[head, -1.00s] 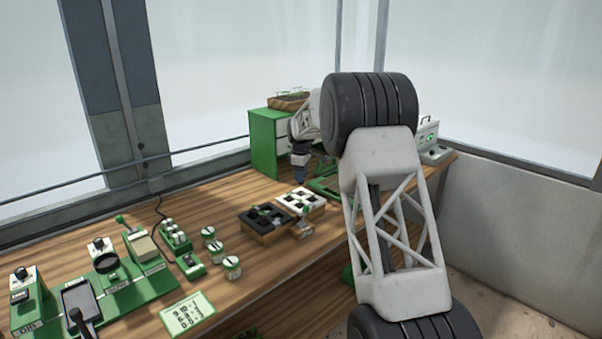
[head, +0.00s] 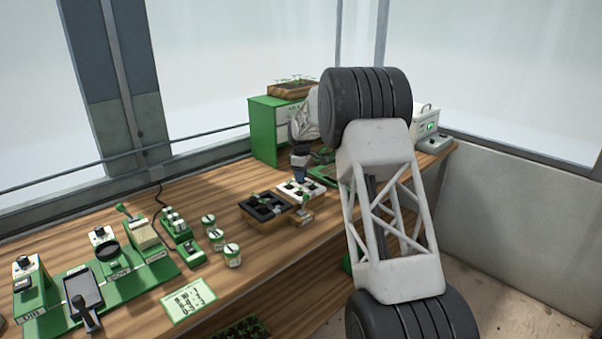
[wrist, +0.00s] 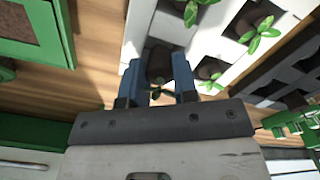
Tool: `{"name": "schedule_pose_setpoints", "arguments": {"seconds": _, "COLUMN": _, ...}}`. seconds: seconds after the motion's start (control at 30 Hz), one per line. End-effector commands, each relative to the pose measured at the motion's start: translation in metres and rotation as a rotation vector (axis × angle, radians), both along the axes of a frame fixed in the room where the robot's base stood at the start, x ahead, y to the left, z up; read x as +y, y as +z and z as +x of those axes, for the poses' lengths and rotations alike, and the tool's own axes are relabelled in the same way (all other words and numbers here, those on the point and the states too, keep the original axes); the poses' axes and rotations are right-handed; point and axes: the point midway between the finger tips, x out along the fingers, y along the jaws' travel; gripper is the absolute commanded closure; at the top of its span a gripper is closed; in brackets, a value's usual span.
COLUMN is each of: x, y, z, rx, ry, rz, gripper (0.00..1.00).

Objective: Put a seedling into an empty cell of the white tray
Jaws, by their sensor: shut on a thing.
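My gripper (wrist: 157,80) has its two blue fingers shut on a seedling (wrist: 159,64), a dark brown plug with small green leaves showing between the fingers in the wrist view. In the head view my gripper (head: 301,172) hangs just over the white tray (head: 287,190). The white tray (wrist: 222,52) fills the upper middle of the wrist view, and several of its cells hold green-leaved seedlings (wrist: 263,36). The held plug is at the tray's left side in that view; I cannot tell whether it is over a cell or touching the tray.
A dark tray (head: 262,221) stands left of the white tray. Small green-and-white pots (head: 232,257) and green bench stations (head: 113,262) are farther left. A green cabinet (head: 262,130) stands behind and a white device (head: 426,126) at the right. Bare wood lies left of the dark tray.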

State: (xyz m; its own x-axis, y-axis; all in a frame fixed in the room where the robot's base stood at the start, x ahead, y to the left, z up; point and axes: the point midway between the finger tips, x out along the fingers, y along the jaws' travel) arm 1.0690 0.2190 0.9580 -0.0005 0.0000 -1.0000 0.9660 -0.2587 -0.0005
Motion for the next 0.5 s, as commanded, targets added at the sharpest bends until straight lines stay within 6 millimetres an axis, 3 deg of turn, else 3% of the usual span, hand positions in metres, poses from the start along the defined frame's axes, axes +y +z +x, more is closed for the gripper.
{"name": "schedule_pose_setpoints", "arguments": {"seconds": 0.5, "x": 0.0, "y": -0.005, "z": 0.0, "rx": 0.0, "ry": 0.0, "rz": 0.0, "gripper": 0.95}}
